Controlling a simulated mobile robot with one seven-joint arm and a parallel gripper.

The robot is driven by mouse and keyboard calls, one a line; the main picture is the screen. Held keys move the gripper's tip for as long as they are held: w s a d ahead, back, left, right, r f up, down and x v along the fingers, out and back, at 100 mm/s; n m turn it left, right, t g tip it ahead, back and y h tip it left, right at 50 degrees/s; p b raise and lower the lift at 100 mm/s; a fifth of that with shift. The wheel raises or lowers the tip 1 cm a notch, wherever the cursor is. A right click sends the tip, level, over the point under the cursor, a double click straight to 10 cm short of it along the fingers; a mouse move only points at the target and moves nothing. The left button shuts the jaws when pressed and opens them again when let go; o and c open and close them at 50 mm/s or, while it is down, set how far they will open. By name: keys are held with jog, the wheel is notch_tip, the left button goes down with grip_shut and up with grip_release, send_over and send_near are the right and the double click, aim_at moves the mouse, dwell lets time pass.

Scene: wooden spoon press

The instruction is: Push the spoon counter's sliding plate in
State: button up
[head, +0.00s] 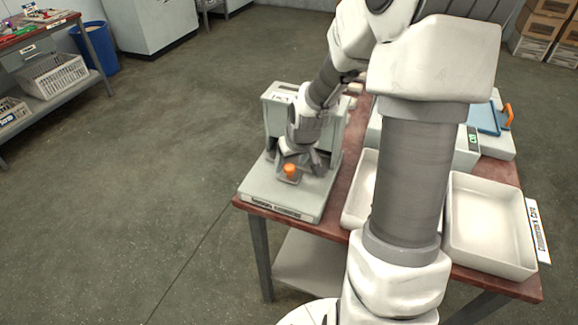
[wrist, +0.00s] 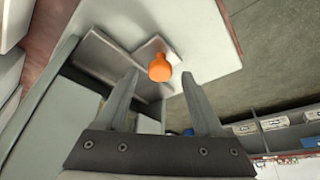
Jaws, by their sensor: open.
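The spoon counter (head: 283,201) is a pale grey machine with a flat base and an upright housing, at the left end of the table. Its sliding plate (wrist: 155,47) is a metal plate with an orange knob (head: 290,171) on it. The plate sticks out over the base in front of the housing. The knob also shows in the wrist view (wrist: 160,68). My gripper (wrist: 165,75) is open, its two fingers on either side of the knob in that picture, with gaps to it. In the head view my gripper is just behind the knob and partly hides the plate and housing.
White trays (head: 490,262) stand on the red-brown table (head: 350,190) to the right. A grey device with a blue part (head: 484,117) and orange handle stands behind them. My arm hides the table's middle. Floor is open left of the table.

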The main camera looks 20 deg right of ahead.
jog(key=shift+w+f, duration=0.2)
jog(key=shift+f, duration=0.3)
grip_shut()
dwell(1.2)
